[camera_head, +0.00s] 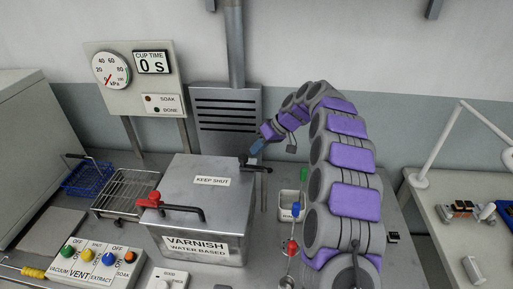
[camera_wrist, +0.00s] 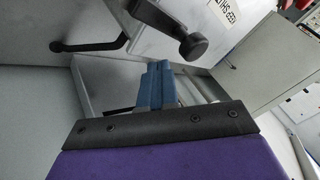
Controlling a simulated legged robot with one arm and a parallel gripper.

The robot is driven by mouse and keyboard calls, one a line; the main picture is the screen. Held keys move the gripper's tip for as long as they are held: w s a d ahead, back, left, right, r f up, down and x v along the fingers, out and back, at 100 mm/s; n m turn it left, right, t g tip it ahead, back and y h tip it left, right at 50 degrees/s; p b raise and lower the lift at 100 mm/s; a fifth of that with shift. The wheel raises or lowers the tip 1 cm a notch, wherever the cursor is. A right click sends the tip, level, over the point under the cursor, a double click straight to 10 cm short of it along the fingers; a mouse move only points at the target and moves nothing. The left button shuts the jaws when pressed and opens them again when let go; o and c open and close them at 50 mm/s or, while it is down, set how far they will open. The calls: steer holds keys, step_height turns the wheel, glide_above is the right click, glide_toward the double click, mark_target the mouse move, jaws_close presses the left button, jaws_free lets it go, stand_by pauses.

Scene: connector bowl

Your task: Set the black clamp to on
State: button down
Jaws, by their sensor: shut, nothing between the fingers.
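The black clamp (camera_head: 257,168) is on the right rim of the grey metal varnish box (camera_head: 207,249). It has a dark arm with a round knob at its end, which shows large in the wrist view (camera_wrist: 192,46). My gripper (camera_head: 256,148) is just above and beside the clamp in the head view. Its blue fingers (camera_wrist: 158,72) are shut together and empty. In the wrist view they are below the knob, with a visible gap. The clamp's base is partly out of the wrist view.
A red-handled clamp (camera_head: 150,200) and a black lid handle (camera_head: 184,209) are on the box. A "KEEP SHUT" label (camera_head: 212,181) is on the lid. A white cup (camera_head: 291,204) and a coloured-ball rod (camera_head: 294,212) stand right of the box.

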steer(key=a, duration=0.4)
steer(key=shift+a+f, duration=0.2)
steer(key=p+v, duration=0.4)
steer(key=v, duration=1.4)
steer(key=s+a+r+m+g+h, duration=0.1)
steer(key=s+a+m+h, duration=0.15)
steer(key=s, duration=1.05)
steer(key=s+a+r+m+g+h, duration=0.1)
steer(key=s+a, duration=0.2)
steer(key=s, duration=0.9)
steer(key=s+d+f+m+h, duration=0.1)
steer(key=s+d+f, duration=0.2)
steer(key=s, duration=0.5)
steer(key=s+d+f+m+h, duration=0.1)
steer(key=s+d+f, duration=0.2)
steer(key=s, duration=0.6)
steer(key=s+d+f+m+h, duration=0.2)
steer(key=s+d+f, duration=0.1)
steer(key=s, duration=0.5)
steer(key=shift+s+f+g, duration=0.3)
steer(key=shift+f+g, duration=0.1)
steer(key=shift+f, duration=0.15)
